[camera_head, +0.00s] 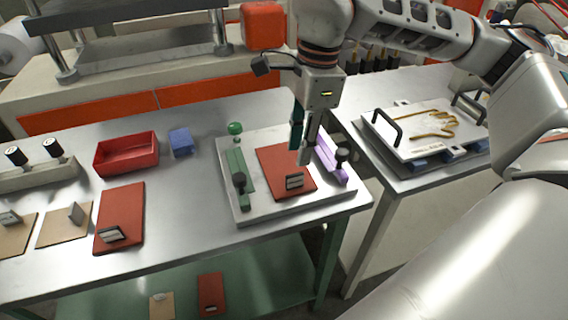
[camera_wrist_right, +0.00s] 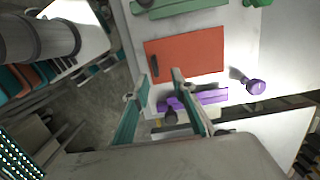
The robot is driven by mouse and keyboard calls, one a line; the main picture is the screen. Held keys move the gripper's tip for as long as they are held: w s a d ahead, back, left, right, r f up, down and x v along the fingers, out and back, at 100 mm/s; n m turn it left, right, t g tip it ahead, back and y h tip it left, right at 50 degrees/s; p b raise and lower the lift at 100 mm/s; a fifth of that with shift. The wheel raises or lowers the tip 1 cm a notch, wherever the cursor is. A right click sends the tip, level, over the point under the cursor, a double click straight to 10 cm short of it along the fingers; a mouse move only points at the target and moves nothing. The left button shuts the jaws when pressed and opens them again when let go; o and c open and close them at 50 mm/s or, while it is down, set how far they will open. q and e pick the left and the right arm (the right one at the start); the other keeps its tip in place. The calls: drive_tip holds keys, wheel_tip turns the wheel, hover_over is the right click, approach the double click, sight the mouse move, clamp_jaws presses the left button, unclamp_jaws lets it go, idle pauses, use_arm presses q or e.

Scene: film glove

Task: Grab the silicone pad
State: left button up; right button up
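A red rectangular pad (camera_head: 280,165) that looks like the silicone pad lies flat on a white fixture plate (camera_head: 262,213), between a green bar and a purple bar. A small dark tab stands at its near edge. The pad also shows in the right wrist view (camera_wrist_right: 195,57). My right gripper (camera_head: 300,153) points down over the pad's right side. In the right wrist view its two fingers (camera_wrist_right: 160,75) are apart with nothing between them, their tips near the pad's edge with the tab. I cannot tell if they touch it. My left gripper is not in view.
A similar red pad (camera_head: 124,210) and tan pads lie at the table's left. A red bin (camera_head: 126,156) and a blue block (camera_head: 181,141) stand behind. Knobbed clamps (camera_head: 341,157) rise beside the pad. A side table holds a handled tray with a glove outline (camera_head: 433,124).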

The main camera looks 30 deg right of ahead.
sight(295, 174)
drive_tip(key=f, duration=0.2)
drive_tip(key=a+f, duration=0.1)
drive_tip(key=f, duration=0.2)
drive_tip(key=f+b, duration=0.1)
drive_tip(key=f, duration=0.1)
drive_tip(key=shift+s+a+f, duration=0.2)
drive_tip(key=shift+s+f, duration=0.1)
drive_tip(key=shift+s, duration=0.05)
clamp_jaws()
